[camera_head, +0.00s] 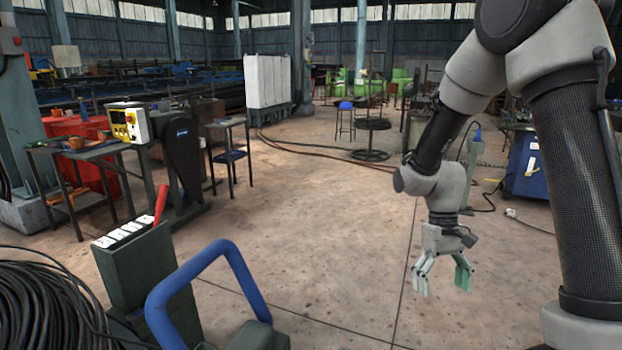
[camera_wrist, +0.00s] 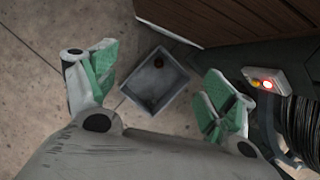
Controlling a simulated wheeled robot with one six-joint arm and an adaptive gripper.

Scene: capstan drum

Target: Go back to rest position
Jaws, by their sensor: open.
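My gripper (camera_head: 441,279) hangs on the right side of the head view, pointing down over bare concrete floor. Its two fingers are spread apart with nothing between them, and one shows green pads. In the wrist view my gripper (camera_wrist: 157,92) is also open, with green pads on both fingers. A small grey square tray (camera_wrist: 179,90) with a dark spot inside shows below, between the fingers. It is clearly apart from them. My arm comes down from the upper right of the head view.
A dark green box with a red lever (camera_head: 160,203), a blue curved handle (camera_head: 205,270) and a black cable coil (camera_head: 40,305) stand at front left. A bench with a yellow control box (camera_head: 128,122) is behind. A brown wooden surface (camera_wrist: 235,18) shows in the wrist view. Mid-floor is clear.

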